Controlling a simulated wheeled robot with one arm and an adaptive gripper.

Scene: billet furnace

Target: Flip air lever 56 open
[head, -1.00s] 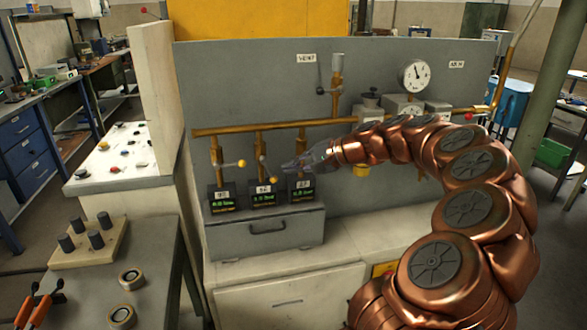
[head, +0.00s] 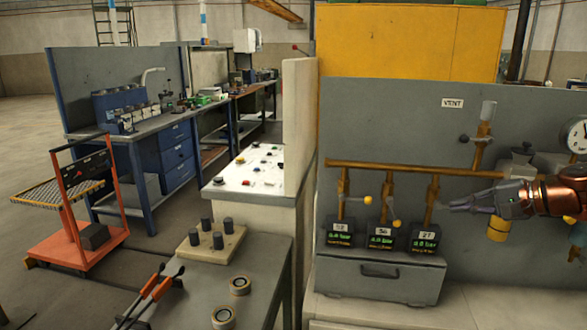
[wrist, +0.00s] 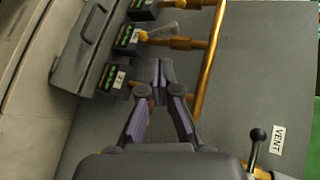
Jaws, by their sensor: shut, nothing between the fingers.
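Lever 56 (head: 397,223) is on the middle of three brass valves, above the display box labelled 56 (head: 381,238). In the head view it slants down to the right and ends in a yellow ball. In the wrist view its yellow ball (wrist: 143,36) lies over the 56 box, with a pale rod running from it. My gripper (head: 447,208) is shut and empty, just right of the 27 valve (head: 432,195). In the wrist view my gripper's tips (wrist: 159,68) are apart from lever 56, and the gripper hides the 27 valve.
The left valve's lever (head: 367,199) points right, nearly level. A brass pipe (head: 400,169) runs above the valves. A VENT valve (head: 485,130) and a gauge (head: 575,135) are to the right.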

